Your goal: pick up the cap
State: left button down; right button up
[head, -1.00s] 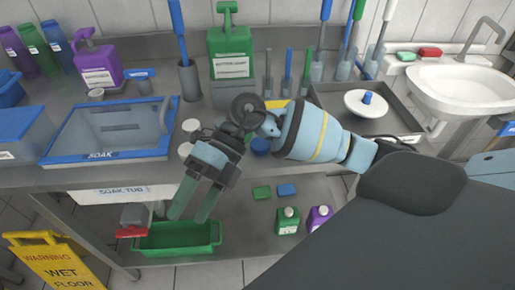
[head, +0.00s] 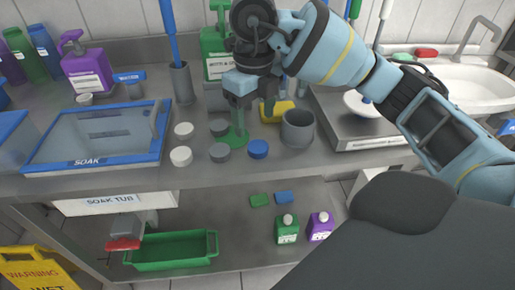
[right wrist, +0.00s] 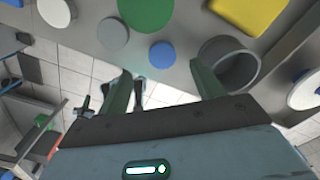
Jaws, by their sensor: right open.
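Several round flat caps stand on the grey counter: a blue cap (head: 258,149), two grey caps (head: 219,153), two white caps (head: 181,156) and a green one (head: 238,138) partly hidden by a finger. My right gripper (head: 254,118) is open and empty, over the counter near the green and blue caps. In the right wrist view the blue cap (right wrist: 162,55) shows beyond the gap between the fingers (right wrist: 164,82). The task does not say which cap is meant. My left gripper is not in view.
A grey cup (head: 298,129) stands right of the blue cap, with a yellow block (head: 277,111) behind it. The soak tub (head: 95,135) is at the left, and a green bottle (head: 214,45) stands behind. A green bin (head: 172,251) sits on the lower shelf.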

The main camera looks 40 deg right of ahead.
aim_at(258, 146)
jog(key=shift+s+d+f+b, duration=0.1)
jog(key=shift+f+b, duration=0.05)
jog(key=shift+f, duration=1.05)
jog(key=shift+s+f+b, duration=0.15)
jog(key=shift+f+b, duration=0.05)
jog(key=shift+f, duration=1)
jog(key=shift+s+d+f+b, duration=0.1)
jog(key=shift+f+b, duration=0.05)
jog(key=shift+f, duration=1.05)
jog(key=c, duration=1.1)
